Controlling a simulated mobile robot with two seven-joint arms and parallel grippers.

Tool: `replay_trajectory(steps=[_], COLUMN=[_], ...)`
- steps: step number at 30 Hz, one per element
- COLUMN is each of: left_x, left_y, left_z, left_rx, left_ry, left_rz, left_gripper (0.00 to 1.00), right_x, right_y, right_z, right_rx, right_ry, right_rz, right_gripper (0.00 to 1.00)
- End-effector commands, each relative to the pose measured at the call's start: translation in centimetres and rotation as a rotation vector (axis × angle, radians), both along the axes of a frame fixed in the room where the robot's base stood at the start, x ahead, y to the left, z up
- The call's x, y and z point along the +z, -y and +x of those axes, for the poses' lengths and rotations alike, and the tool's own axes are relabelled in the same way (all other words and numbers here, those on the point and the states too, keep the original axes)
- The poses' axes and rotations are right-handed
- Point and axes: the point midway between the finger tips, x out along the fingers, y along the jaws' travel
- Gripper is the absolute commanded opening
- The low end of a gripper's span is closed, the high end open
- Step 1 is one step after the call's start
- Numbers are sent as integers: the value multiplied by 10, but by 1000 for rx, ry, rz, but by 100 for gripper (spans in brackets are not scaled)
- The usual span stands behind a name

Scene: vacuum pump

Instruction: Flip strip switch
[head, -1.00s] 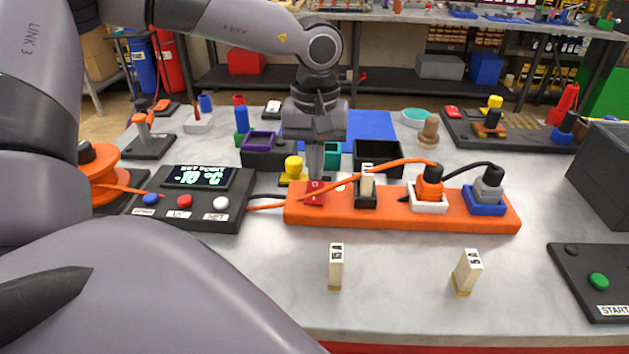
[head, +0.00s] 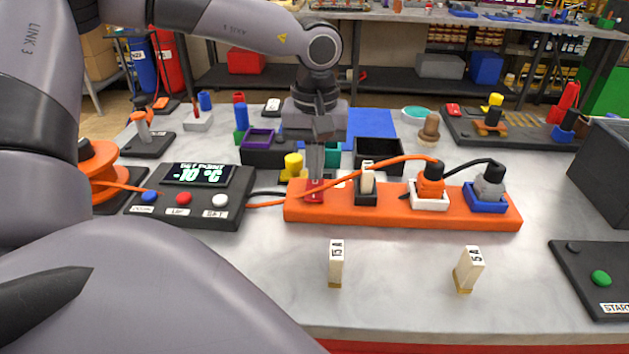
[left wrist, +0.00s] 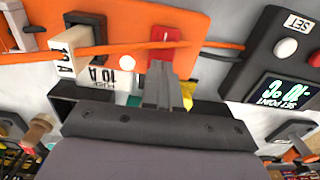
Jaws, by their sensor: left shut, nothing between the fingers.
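The orange power strip (head: 400,208) lies on the grey bench with a red rocker switch (head: 315,194) at its left end. The switch also shows in the left wrist view (left wrist: 165,36). My left gripper (head: 316,178) is shut and empty, pointing down with its fingertips at the switch; whether they touch it I cannot tell. In the left wrist view the shut fingers (left wrist: 160,68) cover part of the switch. A fuse (head: 367,178) stands in the strip beside it. An orange plug (head: 430,180) and a grey plug (head: 490,183) sit in the sockets. My right gripper is not in view.
A set-point controller (head: 190,198) reading -10 °C stands left of the strip. Two loose fuses (head: 336,263) (head: 467,270) stand in front. Small open bins (head: 380,155) lie behind. An orange cable (head: 345,176) crosses close by the gripper.

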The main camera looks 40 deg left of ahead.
Motion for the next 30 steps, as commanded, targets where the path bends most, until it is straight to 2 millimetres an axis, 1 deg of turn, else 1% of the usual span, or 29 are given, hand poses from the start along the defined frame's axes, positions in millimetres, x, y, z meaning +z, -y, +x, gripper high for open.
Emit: replay_trajectory(steps=[24,30], left_x=[-13,-9], left_y=[0,0], left_z=[0,0], left_rx=[0,0], left_ry=[0,-1], left_rz=[0,-1], left_gripper=[0,0], right_x=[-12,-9], right_y=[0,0], right_z=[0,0], right_rx=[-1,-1], right_ry=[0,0], right_rz=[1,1], right_gripper=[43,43])
